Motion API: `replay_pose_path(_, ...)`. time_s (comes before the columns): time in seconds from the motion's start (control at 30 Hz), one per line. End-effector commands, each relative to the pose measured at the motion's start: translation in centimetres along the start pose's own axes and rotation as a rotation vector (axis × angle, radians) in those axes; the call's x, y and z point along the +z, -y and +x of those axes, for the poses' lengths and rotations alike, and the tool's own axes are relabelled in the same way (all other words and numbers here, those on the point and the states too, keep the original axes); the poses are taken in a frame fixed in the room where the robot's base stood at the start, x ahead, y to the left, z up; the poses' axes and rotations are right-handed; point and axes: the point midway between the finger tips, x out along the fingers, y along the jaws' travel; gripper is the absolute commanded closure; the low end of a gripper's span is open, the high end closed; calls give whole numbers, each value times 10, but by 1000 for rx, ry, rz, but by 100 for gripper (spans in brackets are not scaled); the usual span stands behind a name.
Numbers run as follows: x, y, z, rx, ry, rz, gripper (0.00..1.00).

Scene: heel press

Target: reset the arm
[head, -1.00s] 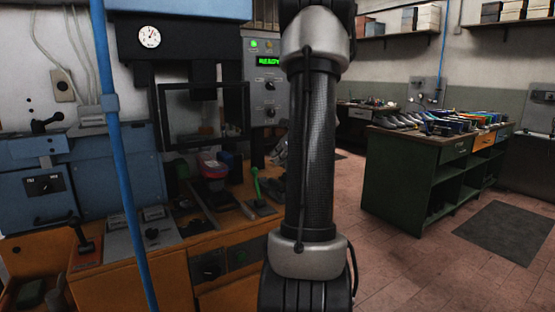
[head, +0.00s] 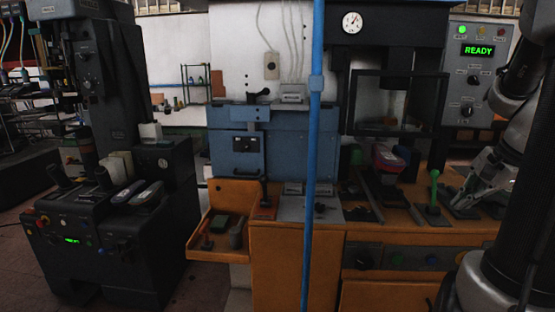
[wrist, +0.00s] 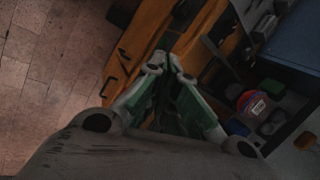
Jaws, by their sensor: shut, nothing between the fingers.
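My gripper (head: 470,200) is at the right of the head view, low over the right part of the orange workbench (head: 285,255). My dark and silver arm fills the right edge. In the wrist view my gripper (wrist: 168,68) points at the bench's orange front and edge. Its fingers are together with nothing between them. The bench surface right behind the gripper is partly hidden by my arm.
A press with a control box (head: 478,78) reading READY stands behind the bench. A blue post (head: 315,150) rises in front of it. A green-handled tool (head: 434,192) stands near my gripper. A dark machine (head: 110,230) is at left. Floor shows in the wrist view.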

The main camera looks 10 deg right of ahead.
Motion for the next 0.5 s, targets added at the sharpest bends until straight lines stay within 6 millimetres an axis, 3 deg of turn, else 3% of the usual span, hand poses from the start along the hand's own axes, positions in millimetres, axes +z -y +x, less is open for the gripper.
replay_pose_path(0.03,26,-8,-8,49,2,-184,100)
replay_pose_path(0.1,57,-22,-18,123,5,-450,100)
replay_pose_path(0.3,124,-57,-48,265,-30,-1095,100)
replay_pose_path(0.5,169,-54,-62,193,-109,-1377,100)
